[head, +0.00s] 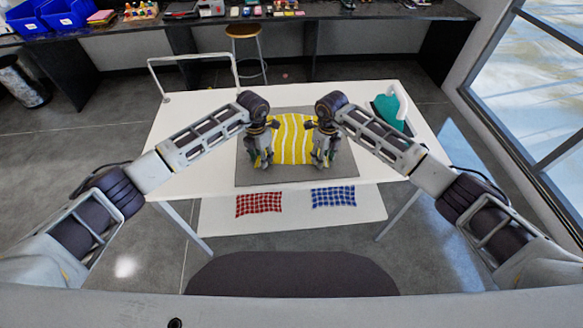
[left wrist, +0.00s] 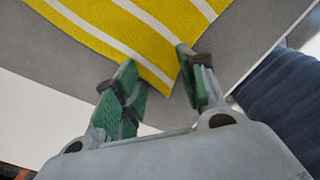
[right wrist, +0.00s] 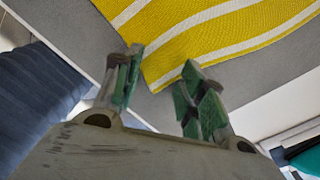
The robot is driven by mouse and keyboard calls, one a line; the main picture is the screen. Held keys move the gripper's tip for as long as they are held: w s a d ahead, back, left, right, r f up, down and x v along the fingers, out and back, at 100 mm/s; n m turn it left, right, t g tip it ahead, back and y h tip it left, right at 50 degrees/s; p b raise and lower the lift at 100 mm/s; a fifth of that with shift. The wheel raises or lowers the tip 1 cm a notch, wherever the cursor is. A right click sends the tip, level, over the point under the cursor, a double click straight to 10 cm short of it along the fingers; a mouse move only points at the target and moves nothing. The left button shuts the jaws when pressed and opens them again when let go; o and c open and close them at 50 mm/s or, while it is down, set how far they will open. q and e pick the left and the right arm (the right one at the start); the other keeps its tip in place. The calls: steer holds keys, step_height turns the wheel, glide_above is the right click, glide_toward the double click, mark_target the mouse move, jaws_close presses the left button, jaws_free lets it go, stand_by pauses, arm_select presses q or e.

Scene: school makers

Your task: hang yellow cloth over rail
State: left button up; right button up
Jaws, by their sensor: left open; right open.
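The yellow cloth with white stripes (head: 294,140) lies flat on the grey mat (head: 290,178) on the white table. My left gripper (head: 258,164) is open at the cloth's near left corner. In the left wrist view its fingers (left wrist: 155,85) stand on either side of that corner of the cloth (left wrist: 140,30). My right gripper (head: 326,164) is open at the near right corner. In the right wrist view its fingers (right wrist: 158,85) stand on either side of that corner of the cloth (right wrist: 210,35). The white rail (head: 193,56) stands at the table's back left, empty.
A red checked cloth (head: 258,204) and a blue checked cloth (head: 334,197) lie on a lower white shelf (head: 290,222). A stool (head: 246,32) stands behind the table. The table's left part is clear.

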arm_select(q)
steer(key=shift+f, duration=0.2)
arm_select(e)
steer(key=shift+f, duration=0.2)
arm_select(q)
steer(key=shift+c, duration=0.2)
arm_select(e)
steer(key=shift+c, duration=0.2)
arm_select(q)
steer(key=shift+s, duration=0.1)
steer(key=c, duration=0.7)
arm_select(e)
steer(key=shift+s, duration=0.1)
steer(key=c, duration=0.7)
arm_select(q)
steer(key=shift+f, duration=0.1)
jaws_close()
arm_select(e)
steer(key=shift+f, duration=0.15)
jaws_close()
arm_select(q)
steer(key=shift+a, duration=0.1)
arm_select(e)
steer(key=shift+d, duration=0.1)
